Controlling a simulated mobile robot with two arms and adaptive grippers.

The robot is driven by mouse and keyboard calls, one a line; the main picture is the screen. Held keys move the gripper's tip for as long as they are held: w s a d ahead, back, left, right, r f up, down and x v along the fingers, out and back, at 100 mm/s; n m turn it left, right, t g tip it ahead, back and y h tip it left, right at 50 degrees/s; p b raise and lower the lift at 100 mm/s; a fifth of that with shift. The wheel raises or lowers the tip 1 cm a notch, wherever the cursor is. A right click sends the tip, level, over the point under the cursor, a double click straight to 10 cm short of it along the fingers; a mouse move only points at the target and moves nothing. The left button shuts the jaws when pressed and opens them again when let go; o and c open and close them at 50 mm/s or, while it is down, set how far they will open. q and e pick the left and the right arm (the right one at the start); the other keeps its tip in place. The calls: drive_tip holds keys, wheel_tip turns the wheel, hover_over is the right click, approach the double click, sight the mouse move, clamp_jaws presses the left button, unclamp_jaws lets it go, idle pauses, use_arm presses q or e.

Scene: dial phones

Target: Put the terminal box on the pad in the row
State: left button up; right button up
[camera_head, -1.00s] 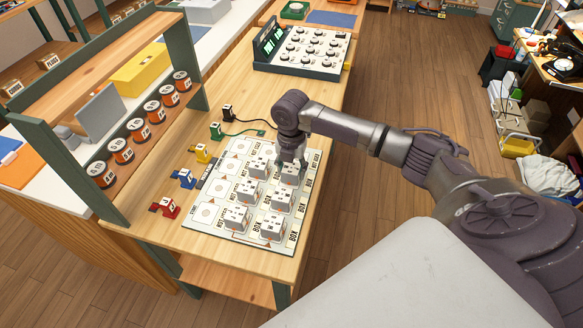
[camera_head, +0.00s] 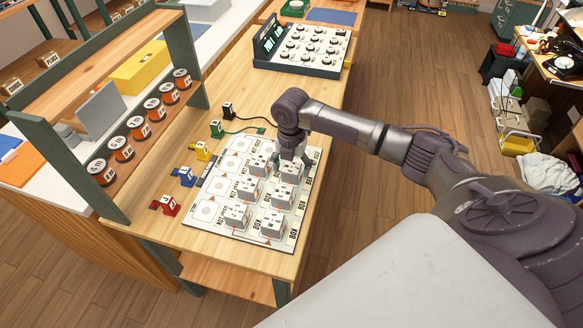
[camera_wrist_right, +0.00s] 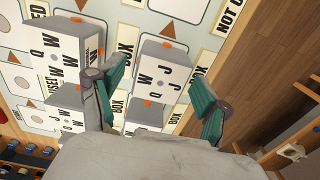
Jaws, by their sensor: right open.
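Several white terminal boxes with letters on them stand on a printed board (camera_head: 204,213). My right gripper (camera_head: 293,158) is open, over the far right part of the board, at the back right box (camera_head: 289,172). Other boxes are the back left one (camera_head: 260,164) and the front right one (camera_head: 272,225). My left gripper is not in view.
Empty printed pads (camera_head: 208,211) run down the board's left side. Coloured plugs, such as a red one (camera_head: 165,205) and a blue one (camera_head: 184,177), lie left of it. A knobbed panel (camera_head: 308,50) stands at the table's far end. A rack of labelled spools (camera_head: 137,129) is at left.

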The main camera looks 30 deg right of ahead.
sight(291, 167)
wheel_tip(291, 167, up, 12)
drive_tip(key=shift+f+b, duration=0.15)
drive_tip(key=shift+b, duration=0.3)
idle(0.4)
